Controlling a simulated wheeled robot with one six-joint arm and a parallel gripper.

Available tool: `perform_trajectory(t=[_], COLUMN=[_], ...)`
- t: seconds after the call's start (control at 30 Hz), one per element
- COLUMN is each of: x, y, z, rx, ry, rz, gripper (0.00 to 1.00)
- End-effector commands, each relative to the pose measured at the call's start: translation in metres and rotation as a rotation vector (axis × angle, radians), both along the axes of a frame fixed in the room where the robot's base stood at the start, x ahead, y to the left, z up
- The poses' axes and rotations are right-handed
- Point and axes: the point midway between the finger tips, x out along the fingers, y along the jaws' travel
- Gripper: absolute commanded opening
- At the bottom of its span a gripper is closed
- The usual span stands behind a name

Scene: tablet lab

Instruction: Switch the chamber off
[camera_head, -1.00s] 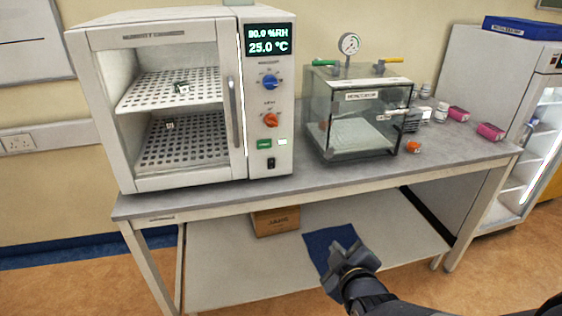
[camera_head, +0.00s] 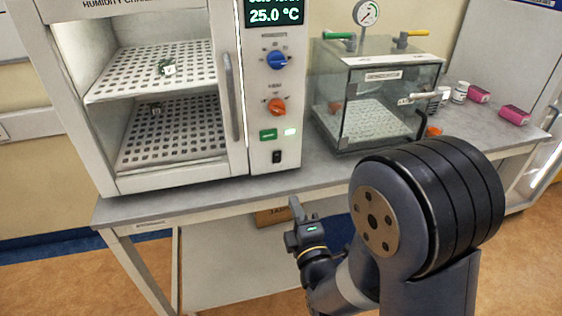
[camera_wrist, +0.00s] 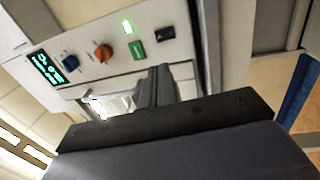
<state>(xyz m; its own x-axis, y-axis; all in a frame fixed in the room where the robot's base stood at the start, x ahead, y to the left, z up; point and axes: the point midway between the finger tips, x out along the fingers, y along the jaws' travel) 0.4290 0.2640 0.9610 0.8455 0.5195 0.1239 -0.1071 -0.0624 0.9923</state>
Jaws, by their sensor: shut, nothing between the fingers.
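The humidity chamber (camera_head: 150,187) stands on the left of the bench, its display (camera_head: 274,14) lit and reading 25.0 °C. On its right panel are a blue knob (camera_head: 277,60), an orange knob (camera_head: 277,106), a green button (camera_head: 268,135) beside a lit pale green lamp (camera_head: 291,132), and a black rocker switch (camera_head: 277,156) at the bottom. The wrist view also shows the rocker switch (camera_wrist: 165,38) and the lit lamp (camera_wrist: 127,27). My gripper (camera_head: 297,212) is shut and empty, below and in front of the switch, apart from the panel.
A glass desiccator box (camera_head: 375,100) with a gauge (camera_head: 366,13) stands right of the chamber. The bench front edge (camera_head: 200,212) runs behind my gripper. A cardboard box (camera_head: 272,217) sits below.

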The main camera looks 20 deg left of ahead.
Motion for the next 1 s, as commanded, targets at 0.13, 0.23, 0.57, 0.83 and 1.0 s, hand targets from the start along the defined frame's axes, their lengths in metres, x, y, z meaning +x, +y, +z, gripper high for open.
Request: perform_trajectory(t=[0.13,0.23,0.57,0.83,1.0], x=[0.000,0.003,0.045,0.087,0.107], y=[0.000,0.001,0.026,0.053,0.065], z=[0.000,0.001,0.009,0.015,0.017], rx=[0.000,0.001,0.001,0.001,0.001], ry=[0.001,0.002,0.003,0.002,0.003], rz=[-0.001,-0.001,-0.003,-0.001,-0.001], gripper=[0.00,0.00,0.00,0.00,0.00])
